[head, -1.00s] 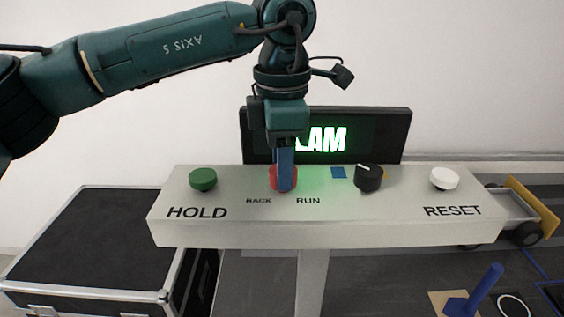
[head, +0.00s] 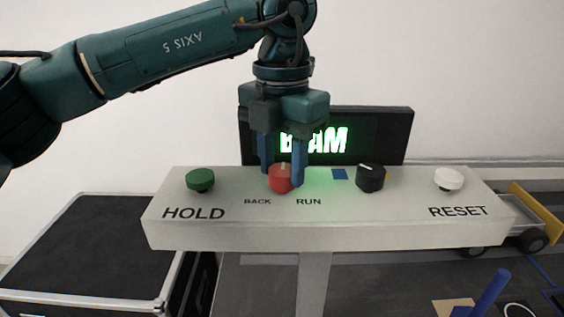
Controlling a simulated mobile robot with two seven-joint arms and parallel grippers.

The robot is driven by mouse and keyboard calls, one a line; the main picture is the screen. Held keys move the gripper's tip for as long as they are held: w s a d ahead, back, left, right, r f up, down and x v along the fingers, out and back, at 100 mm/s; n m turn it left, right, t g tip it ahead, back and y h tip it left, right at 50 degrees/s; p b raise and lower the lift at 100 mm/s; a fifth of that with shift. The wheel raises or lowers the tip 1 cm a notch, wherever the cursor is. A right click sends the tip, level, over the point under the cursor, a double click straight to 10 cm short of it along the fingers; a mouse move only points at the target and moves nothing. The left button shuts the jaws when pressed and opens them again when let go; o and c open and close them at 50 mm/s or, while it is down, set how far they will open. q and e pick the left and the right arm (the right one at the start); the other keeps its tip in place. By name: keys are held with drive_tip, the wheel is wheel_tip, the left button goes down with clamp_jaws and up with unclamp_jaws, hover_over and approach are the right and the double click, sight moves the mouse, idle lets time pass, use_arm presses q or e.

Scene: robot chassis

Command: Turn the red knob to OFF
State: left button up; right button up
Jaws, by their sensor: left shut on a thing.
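The red knob (head: 281,180) sits on the white control panel (head: 330,234), between the green button and the black knob. A pale pointer mark shows on its top, pointing roughly away from me. BACK and RUN are printed in front of it; I see no OFF label, and my gripper may cover part of the panel behind the knob. My left gripper (head: 282,178) comes down from above with one blue finger on each side of the red knob and is shut on it.
A green button (head: 200,180) stands at HOLD, a black knob (head: 370,178) right of centre, and a white button (head: 449,179) at RESET. A dark display (head: 385,135) with green letters stands behind the panel. A black case (head: 85,245) lies at lower left.

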sight(282, 170)
use_arm(q)
drive_tip(key=shift+n, duration=0.3)
idle(0.4)
drive_tip(key=o, duration=1)
wheel_tip(282, 170, up, 13)
drive_tip(key=shift+r+p, duration=0.15)
drive_tip(key=shift+p, duration=0.75)
